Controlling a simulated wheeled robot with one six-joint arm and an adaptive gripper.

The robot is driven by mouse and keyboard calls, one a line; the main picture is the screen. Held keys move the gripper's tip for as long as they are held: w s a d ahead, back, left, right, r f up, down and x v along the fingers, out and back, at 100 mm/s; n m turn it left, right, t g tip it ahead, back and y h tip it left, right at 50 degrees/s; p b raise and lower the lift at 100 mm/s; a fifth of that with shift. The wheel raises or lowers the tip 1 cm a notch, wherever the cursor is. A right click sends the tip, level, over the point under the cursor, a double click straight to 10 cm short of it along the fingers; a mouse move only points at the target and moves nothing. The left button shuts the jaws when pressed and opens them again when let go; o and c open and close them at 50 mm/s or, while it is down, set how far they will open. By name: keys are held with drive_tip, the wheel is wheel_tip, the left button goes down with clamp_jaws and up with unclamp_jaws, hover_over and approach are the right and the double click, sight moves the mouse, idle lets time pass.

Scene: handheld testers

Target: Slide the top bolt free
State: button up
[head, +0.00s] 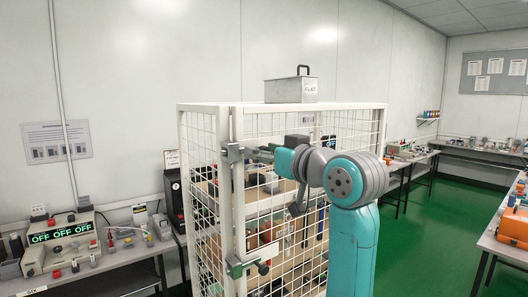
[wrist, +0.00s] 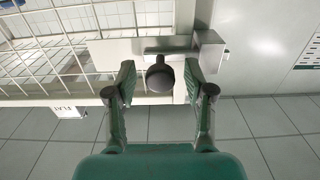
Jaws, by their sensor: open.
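The top bolt (head: 235,153) is a grey metal fitting on the near upright of the white mesh cage (head: 240,220). In the wrist view, its dark round knob (wrist: 160,76) stands between my gripper's fingers, with a bar behind it reaching a square metal block (wrist: 208,50). My gripper (wrist: 158,84) is open, one finger on each side of the knob, with gaps visible on both sides. In the head view my gripper (head: 264,152) is beside the top bolt, and my arm partly hides the cage front there. A lower bolt (head: 236,269) with a dark knob sits further down the same upright.
Shelves inside the cage hold several items. A bench with testers reading OFF (head: 60,232) is at left. Green floor (head: 420,235) is clear at right.

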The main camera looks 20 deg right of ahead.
drive_tip(key=shift+w+a, duration=0.1)
drive_tip(key=shift+w, duration=0.05)
drive_tip(key=shift+c, duration=0.2)
clamp_jaws()
drive_tip(key=shift+w+d, duration=0.25)
drive_tip(key=shift+d, duration=0.6)
drive_tip(key=shift+w+d, duration=0.3)
drive_tip(key=shift+d, duration=0.55)
drive_tip(key=shift+w+d, duration=0.25)
drive_tip(key=shift+d, duration=0.6)
drive_tip(key=shift+o, duration=0.2)
unclamp_jaws()
drive_tip(key=shift+d, duration=0.15)
drive_tip(key=shift+s, duration=0.1)
drive_tip(key=v, duration=1.1)
drive_tip(key=shift+s, duration=0.35)
